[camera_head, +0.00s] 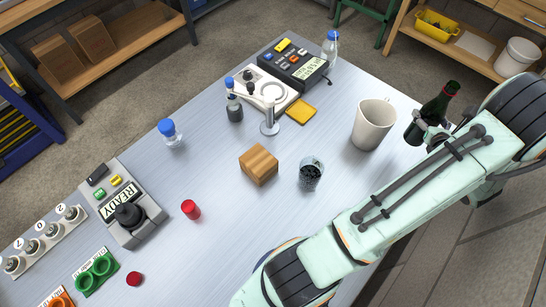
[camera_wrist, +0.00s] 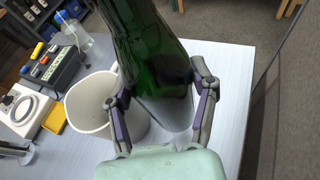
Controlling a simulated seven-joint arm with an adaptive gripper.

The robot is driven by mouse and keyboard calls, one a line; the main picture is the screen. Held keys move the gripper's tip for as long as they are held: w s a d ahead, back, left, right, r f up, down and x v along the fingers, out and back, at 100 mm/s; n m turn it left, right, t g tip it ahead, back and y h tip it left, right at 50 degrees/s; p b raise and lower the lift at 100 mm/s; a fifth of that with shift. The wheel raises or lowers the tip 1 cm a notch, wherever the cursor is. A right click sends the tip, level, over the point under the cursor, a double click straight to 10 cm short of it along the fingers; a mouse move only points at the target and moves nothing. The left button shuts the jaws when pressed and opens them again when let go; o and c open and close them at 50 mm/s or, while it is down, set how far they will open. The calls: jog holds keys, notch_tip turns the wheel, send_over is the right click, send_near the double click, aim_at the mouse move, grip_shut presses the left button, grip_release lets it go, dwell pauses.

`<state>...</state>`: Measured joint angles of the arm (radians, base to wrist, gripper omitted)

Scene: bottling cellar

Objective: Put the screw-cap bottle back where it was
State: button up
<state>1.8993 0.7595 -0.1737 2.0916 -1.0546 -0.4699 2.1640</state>
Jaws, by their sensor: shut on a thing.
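My gripper (camera_head: 432,128) is at the right edge of the table. It is shut on a dark green bottle (camera_head: 438,104), which I take to be the screw-cap bottle. The bottle looks near upright, slightly tilted in the head view. In the wrist view the same bottle (camera_wrist: 155,50) stands between the two fingers (camera_wrist: 163,100), one on each side of its body. Part of its lower body is hidden by my gripper in the head view. I cannot tell whether its base touches the table.
A white mug (camera_head: 373,125) stands just left of the bottle. A glass with dark contents (camera_head: 310,174), a wooden block (camera_head: 259,164) and a red cylinder (camera_head: 190,210) are on the table (camera_head: 225,240). Devices and blue-capped bottles stand farther back. The table edge runs close by on the right.

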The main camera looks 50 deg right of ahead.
aim_at(453, 82)
notch_tip(453, 82, up, 11)
jog(key=shift+f, duration=0.1)
jog(key=w+a+f+n+t+y, duration=0.1)
jog(key=w+a+n+t+y, duration=0.4)
jog(key=w, duration=0.8)
jog(key=w+a+n+t+y, duration=0.2)
jog(key=w+a+n+y, duration=0.25)
jog(key=w+a, duration=0.6)
jog(key=w+a+n+g+y, duration=0.1)
jog(key=w+a+n+y, duration=0.3)
jog(key=a, duration=0.4)
jog(key=w+a+r+n+g+y, duration=0.1)
jog(key=w+a+n+y, duration=0.35)
jog(key=a, duration=0.35)
jog(key=w+a+n+g+y, duration=0.2)
jog(key=w+a+n+y, duration=0.25)
jog(key=a, duration=0.35)
jog(key=shift+m+h, duration=0.35)
jog(key=shift+m, duration=0.1)
notch_tip(453, 82, down, 19)
jog(key=shift+w+f, duration=0.1)
jog(key=shift+w, duration=0.05)
jog(key=o, duration=1.2)
